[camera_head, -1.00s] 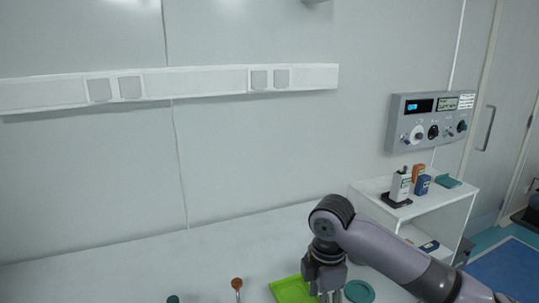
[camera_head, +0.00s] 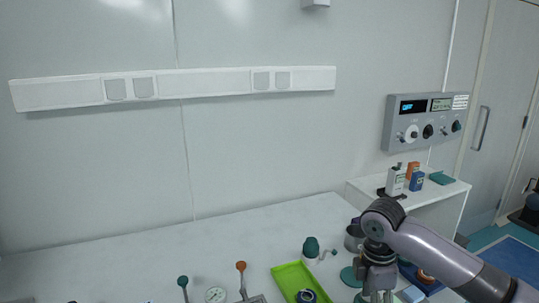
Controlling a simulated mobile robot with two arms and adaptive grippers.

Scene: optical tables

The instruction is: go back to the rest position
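My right arm comes in from the lower right, and its gripper (camera_head: 376,294) points down over the white table (camera_head: 240,240). The gripper is at the bottom edge of the view, to the right of a green tray (camera_head: 288,273). Its fingertips are cut off or too small to read, so I cannot tell whether they are open or shut. My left gripper is not in view.
A dark round item (camera_head: 306,296) lies in the tray. A dark green-capped item (camera_head: 311,247) and a grey cup (camera_head: 354,237) stand behind. A white shelf (camera_head: 420,198) holds small bottles at right. The table's back left is clear.

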